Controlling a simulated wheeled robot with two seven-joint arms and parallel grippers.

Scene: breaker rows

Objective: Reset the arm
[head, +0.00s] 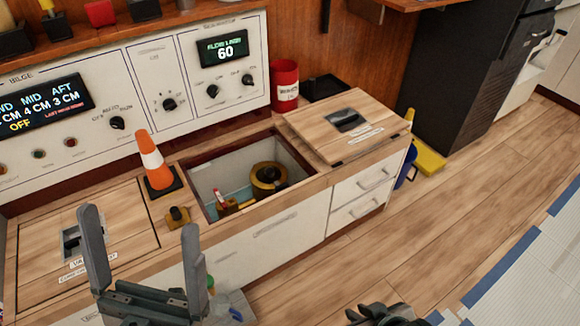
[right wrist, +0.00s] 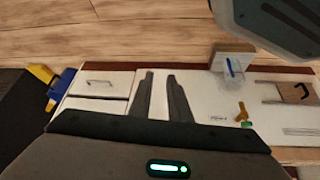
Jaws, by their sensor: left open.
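My left gripper (head: 139,218) is in the head view at the lower left. Its two grey fingers point up and stand wide apart, with nothing between them. It is in front of the wooden counter (head: 172,240), near a closed hatch lid. My right gripper shows only as a dark part at the bottom edge of the head view (head: 385,316). In the right wrist view, its two dark fingers (right wrist: 161,75) have a narrow gap between them and hold nothing. White cabinet fronts lie beyond them.
An open counter well (head: 225,178) holds a yellow-and-black round part (head: 268,177). Wooden floor (head: 450,190) is clear at right.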

